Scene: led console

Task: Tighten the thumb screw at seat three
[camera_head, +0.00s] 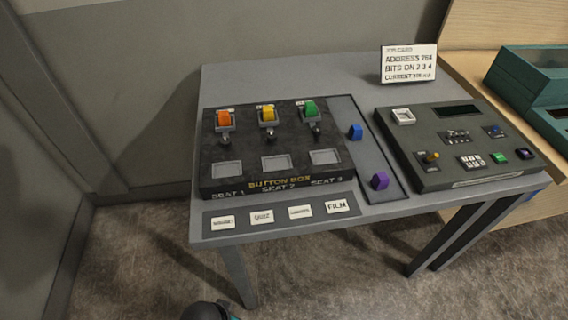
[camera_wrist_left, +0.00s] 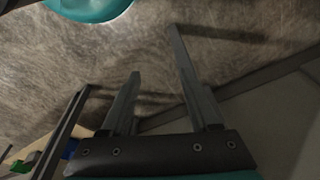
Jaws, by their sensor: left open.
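The black button box (camera_head: 240,185) lies on the grey table, with seats labelled 1 to 3 from left to right. A green button (camera_head: 311,108) sits at seat three, with a small dark thumb screw (camera_head: 316,129) just in front of it. Orange (camera_head: 224,118) and yellow (camera_head: 268,113) buttons sit at seats one and two, each with a similar screw. I cannot tell how tight any screw is. My left gripper (camera_wrist_left: 155,55) is open and empty in the left wrist view, facing the floor, away from the box. My right gripper is not in view.
A blue block (camera_head: 355,132) and a purple block (camera_head: 379,180) lie on a strip between the box and the console (camera_head: 440,118). Label tiles, including FILM (camera_head: 337,206), line the front. A job card (camera_head: 408,64) stands behind. A teal tray (camera_head: 530,75) is at right.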

